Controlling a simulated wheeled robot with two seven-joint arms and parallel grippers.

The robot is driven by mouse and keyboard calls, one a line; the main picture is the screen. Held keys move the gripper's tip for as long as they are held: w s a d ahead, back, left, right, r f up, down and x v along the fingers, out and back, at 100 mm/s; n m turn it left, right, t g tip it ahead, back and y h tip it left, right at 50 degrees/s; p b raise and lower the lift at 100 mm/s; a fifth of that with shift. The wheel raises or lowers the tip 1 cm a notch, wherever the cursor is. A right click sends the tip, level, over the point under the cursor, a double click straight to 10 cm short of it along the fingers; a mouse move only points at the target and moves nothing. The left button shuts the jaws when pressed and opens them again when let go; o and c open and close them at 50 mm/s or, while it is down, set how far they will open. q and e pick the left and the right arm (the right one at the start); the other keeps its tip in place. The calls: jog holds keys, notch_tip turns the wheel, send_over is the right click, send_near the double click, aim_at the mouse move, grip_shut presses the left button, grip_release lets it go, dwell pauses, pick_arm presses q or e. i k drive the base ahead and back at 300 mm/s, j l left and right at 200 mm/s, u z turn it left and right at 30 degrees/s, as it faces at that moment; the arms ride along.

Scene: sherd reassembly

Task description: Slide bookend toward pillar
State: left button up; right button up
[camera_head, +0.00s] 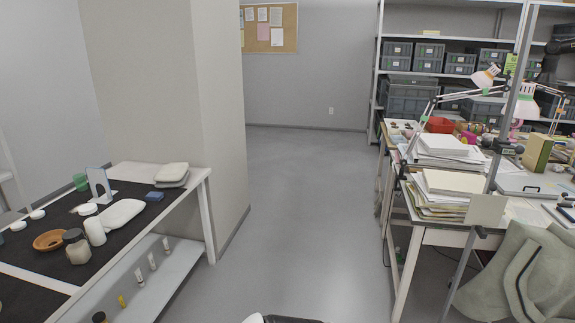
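An upright, pale blue-grey bookend (99,185) with a dark arched opening stands on the black mat (128,190) of the left bench, near its back edge. The wide grey pillar (165,85) rises right behind the bench's far end. A gap with a pale bag, a blue block and bare mat lies between the bookend and the pillar side. Neither of my grippers shows; only a small white and black part, likely mine, pokes in at the bottom edge.
Near the bookend are a green cup (81,182), a white bottle (95,231), a jar (77,247), an orange bowl (49,240), a white pad (122,215), a blue block (154,196) and stacked pale bags (172,174). The grey floor (297,220) between benches is clear.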

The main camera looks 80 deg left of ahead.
aim_at(95, 175)
jog(key=u, duration=4)
